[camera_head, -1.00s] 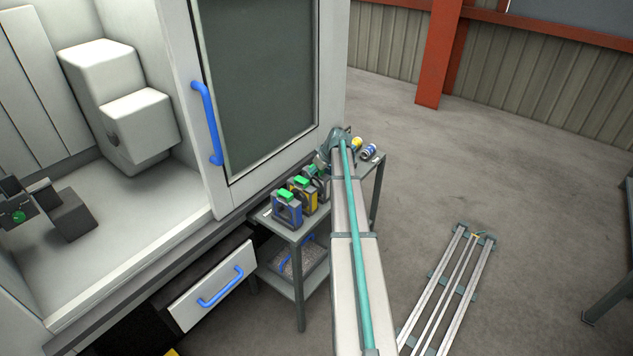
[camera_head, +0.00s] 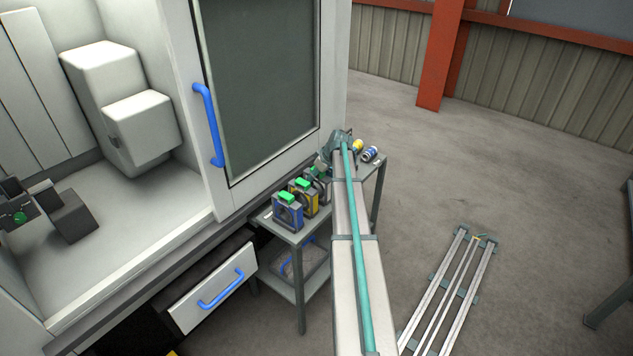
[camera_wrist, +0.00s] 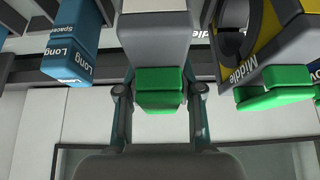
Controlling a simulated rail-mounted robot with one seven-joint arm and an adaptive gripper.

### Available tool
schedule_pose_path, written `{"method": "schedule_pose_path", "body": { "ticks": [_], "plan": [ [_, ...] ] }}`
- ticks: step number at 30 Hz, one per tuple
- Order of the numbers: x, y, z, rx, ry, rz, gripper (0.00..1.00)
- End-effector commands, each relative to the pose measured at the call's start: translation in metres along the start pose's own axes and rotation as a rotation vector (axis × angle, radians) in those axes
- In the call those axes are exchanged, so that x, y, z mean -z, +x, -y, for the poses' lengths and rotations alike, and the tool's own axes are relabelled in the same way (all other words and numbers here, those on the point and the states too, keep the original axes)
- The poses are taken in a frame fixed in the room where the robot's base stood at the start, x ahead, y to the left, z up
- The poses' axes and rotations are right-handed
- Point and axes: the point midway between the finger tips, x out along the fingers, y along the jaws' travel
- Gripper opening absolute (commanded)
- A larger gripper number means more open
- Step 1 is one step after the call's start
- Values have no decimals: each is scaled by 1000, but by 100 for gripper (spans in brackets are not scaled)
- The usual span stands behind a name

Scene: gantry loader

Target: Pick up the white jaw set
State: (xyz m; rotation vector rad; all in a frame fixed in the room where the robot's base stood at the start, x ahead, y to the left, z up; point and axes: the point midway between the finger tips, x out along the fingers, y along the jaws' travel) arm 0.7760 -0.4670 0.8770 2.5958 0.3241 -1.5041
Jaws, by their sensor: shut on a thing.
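The white jaw set (camera_wrist: 153,30) is in the middle of the wrist view, pale with a green top block (camera_wrist: 160,86). My gripper (camera_wrist: 160,92) has one finger on each side of the green block and is shut on it. In the head view, my gripper (camera_head: 327,163) is at the small cart beside the machine. My arm largely hides the white jaw set there. I cannot tell whether it is clear of its place.
A yellow jaw set marked Middle (camera_wrist: 262,45) stands close on the right in the wrist view; a blue Long spacer box (camera_wrist: 70,50) is on the left. The blue jaw set (camera_head: 288,212) stands on the cart (camera_head: 297,238). An open drawer (camera_head: 212,287) is left of the cart.

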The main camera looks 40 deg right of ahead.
Motion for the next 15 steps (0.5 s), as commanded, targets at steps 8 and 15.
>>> {"method": "schedule_pose_path", "body": {
  "ticks": [8, 15],
  "plan": [
    [10, -17, 0, -2, -1, -3, 0],
    [30, -52, -1, -3, -1, -4, 0]
  ]
}}
